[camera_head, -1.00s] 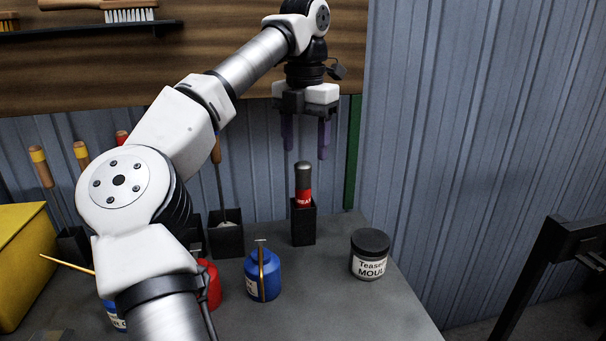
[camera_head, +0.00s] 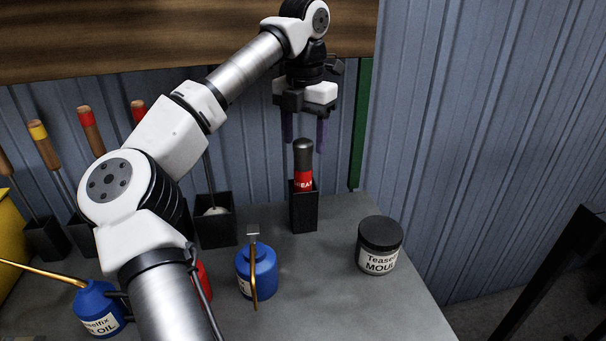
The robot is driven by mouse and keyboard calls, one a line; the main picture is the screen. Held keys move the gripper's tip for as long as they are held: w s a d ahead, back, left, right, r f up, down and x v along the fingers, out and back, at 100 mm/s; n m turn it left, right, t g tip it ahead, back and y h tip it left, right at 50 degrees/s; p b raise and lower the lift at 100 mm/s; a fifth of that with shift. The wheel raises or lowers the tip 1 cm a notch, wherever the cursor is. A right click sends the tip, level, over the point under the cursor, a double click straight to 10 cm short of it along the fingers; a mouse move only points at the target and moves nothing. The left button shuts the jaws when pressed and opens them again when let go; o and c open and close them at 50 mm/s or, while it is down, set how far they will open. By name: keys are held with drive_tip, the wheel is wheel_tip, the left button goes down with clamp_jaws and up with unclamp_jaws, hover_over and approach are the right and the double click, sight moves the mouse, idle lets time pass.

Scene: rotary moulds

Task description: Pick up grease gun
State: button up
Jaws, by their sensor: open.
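The grease gun (camera_head: 303,164) has a dark rounded top and a red band with partly readable white lettering. It stands upright in a black square holder (camera_head: 303,213) near the back of the bench, its lower part hidden inside. My gripper (camera_head: 304,140) points down with its two purple fingers apart and empty. In the picture the fingers lie either side of the grease gun's top. The gun's top covers the space between them, so the fingers look to be above and behind it; I cannot tell the exact distance.
A dark-lidded jar (camera_head: 380,246) stands right of the holder. Blue oil cans (camera_head: 256,270) (camera_head: 98,309) and a red one (camera_head: 204,284) stand in front and left. Another black holder (camera_head: 216,232) is left. A corrugated wall (camera_head: 460,120) rises behind. The bench's right front is clear.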

sight(303, 158)
drive_tip(key=shift+a+f+p, duration=0.1)
drive_tip(key=shift+f+p, duration=0.65)
drive_tip(key=shift+f, duration=2.1)
drive_tip(key=shift+w, duration=0.1)
drive_tip(key=c, duration=1.1)
drive_tip(key=shift+o, duration=0.2)
drive_tip(key=shift+r, duration=0.1)
